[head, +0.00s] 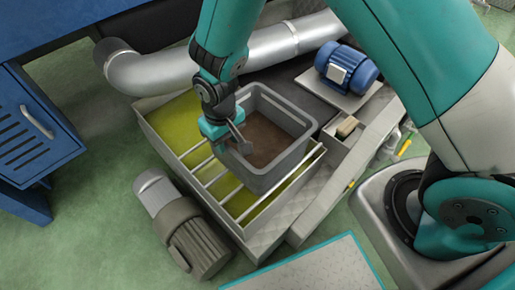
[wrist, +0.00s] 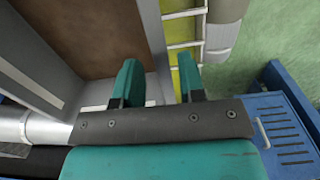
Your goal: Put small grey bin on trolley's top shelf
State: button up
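The small grey bin (head: 286,170) is an open box, brown inside. It sits over the slatted top of a machine trough. My gripper (head: 226,138) is at its left wall in the head view. In the wrist view my gripper (wrist: 158,84) has its two teal fingers apart. The bin's wall (wrist: 153,38) runs between them, with one finger on the inner side and one outside. I cannot see clear contact on both sides. No trolley can be made out for certain. A pale panel with a teal edge (head: 312,268) shows at the bottom of the head view.
The trough (head: 167,130) holds yellow-green stuff under bars (head: 222,185). A silver pipe (head: 240,50) runs behind the bin. A blue motor (head: 347,70) stands behind right, a grey motor (head: 185,225) front left. A blue cabinet (head: 38,130) is at left. Green floor is open lower left.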

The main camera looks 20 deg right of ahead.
notch_tip(320, 180, down, 5)
jog(key=shift+w+d+f+b, duration=0.1)
jog(key=shift+d+b, duration=0.05)
jog(key=shift+b, duration=0.5)
grip_shut()
dwell(1.0)
